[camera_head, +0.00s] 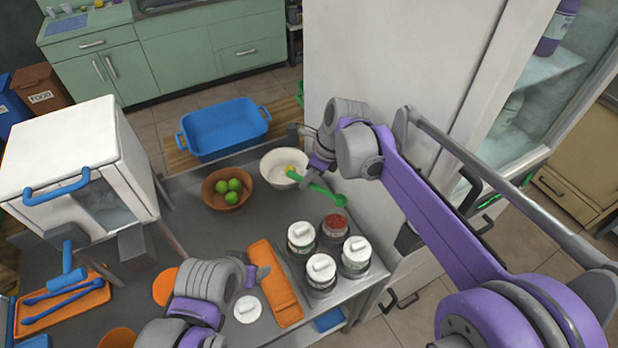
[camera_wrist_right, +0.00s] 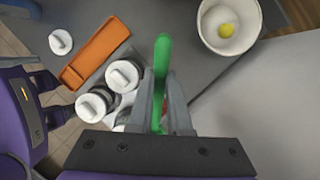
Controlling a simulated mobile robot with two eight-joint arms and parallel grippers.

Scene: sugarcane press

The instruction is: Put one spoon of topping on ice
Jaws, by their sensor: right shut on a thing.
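My right gripper (camera_head: 312,170) is shut on a green spoon (camera_head: 328,192), which also shows between the fingers in the right wrist view (camera_wrist_right: 162,62). In the head view the spoon's wider end is above and just behind an open jar of red topping (camera_head: 336,223). I cannot tell whether the spoon carries anything. A white bowl (camera_head: 270,160) stands left of the gripper, with a small yellow thing (camera_wrist_right: 227,30) inside. No ice can be made out.
Several jars with white lids (camera_head: 320,268) crowd around the open one. A loose white lid (camera_head: 248,309) lies left of the orange tray. A brown bowl of green limes (camera_head: 214,202) and a white press box (camera_head: 65,150) stand farther left. A tall white cabinet (camera_head: 400,60) rises behind the right arm.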

